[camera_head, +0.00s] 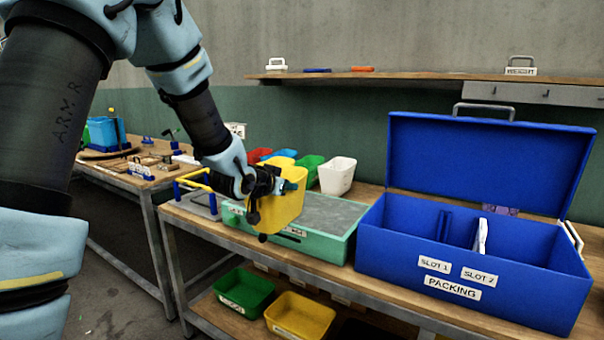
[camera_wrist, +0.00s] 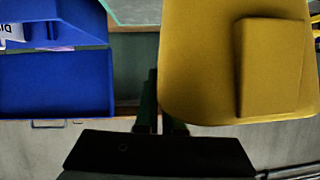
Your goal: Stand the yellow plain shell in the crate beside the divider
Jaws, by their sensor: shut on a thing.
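Inside are a blue upright panel (camera_head: 443,226) and a white upright piece (camera_head: 482,238). The crate (camera_wrist: 55,90) also shows at left in the wrist view.
The green box (camera_head: 325,245) with a grey top lies on the bench left of the crate. Red, blue, green and white bins (camera_head: 338,176) stand behind it. A shelf (camera_head: 420,77) runs along the wall. Green and yellow bins (camera_head: 300,318) sit on the lower shelf.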

